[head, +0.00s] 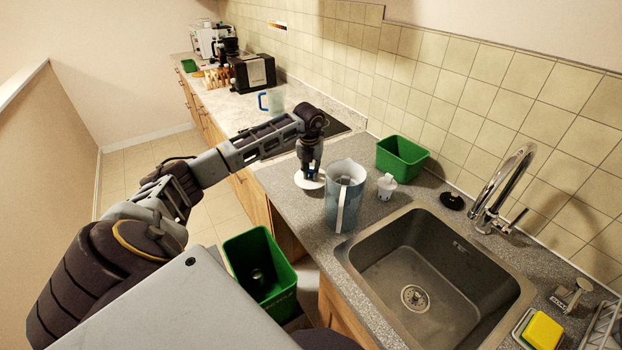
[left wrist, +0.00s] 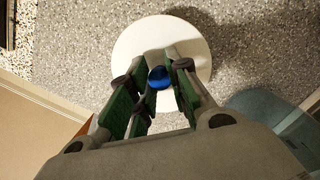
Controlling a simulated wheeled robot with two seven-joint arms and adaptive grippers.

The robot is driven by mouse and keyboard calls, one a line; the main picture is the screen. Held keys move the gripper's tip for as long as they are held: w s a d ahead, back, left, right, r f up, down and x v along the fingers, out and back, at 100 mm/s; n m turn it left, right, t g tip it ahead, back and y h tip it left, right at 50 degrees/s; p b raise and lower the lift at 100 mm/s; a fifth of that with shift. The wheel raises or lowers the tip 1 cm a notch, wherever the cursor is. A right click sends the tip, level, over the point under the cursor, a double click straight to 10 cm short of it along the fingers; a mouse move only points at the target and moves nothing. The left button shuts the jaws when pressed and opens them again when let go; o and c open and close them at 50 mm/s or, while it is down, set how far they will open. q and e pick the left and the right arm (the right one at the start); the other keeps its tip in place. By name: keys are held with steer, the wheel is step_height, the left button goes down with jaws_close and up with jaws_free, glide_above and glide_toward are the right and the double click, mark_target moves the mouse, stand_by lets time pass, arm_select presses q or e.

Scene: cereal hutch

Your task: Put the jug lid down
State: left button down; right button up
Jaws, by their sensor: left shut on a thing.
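The jug lid (head: 301,182) is a white disc with a blue knob. In the left wrist view the lid (left wrist: 135,45) shows as a white round plate, its blue knob (left wrist: 159,77) between my fingers. My left gripper (head: 311,172) is shut on the knob, pointing down over the counter left of the jug. A shadow lies beside the lid; I cannot tell if it touches the counter. The clear bluish jug (head: 344,195) stands open on the counter just right of the gripper. My right gripper is not in view.
A small white item (head: 386,186) stands right of the jug, before a green bin (head: 402,158). The sink (head: 440,270) is at front right. A hob edge (head: 338,128) lies behind my gripper. A green crate (head: 260,268) is below the counter edge.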

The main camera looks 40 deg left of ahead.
mark_target(311, 174)
arm_select(q)
steer(key=shift+f+p, duration=0.35)
steer(key=shift+f, duration=1.5)
steer(key=shift+f, duration=0.1)
steer(key=c, duration=1.3)
jaws_free()
steer(key=shift+c, duration=0.2)
step_height(311, 174, up, 12)
steer(key=s+b, duration=0.1)
steer(key=b, duration=0.1)
steer(key=shift+s+d, duration=0.3)
steer(key=shift+d, duration=0.1)
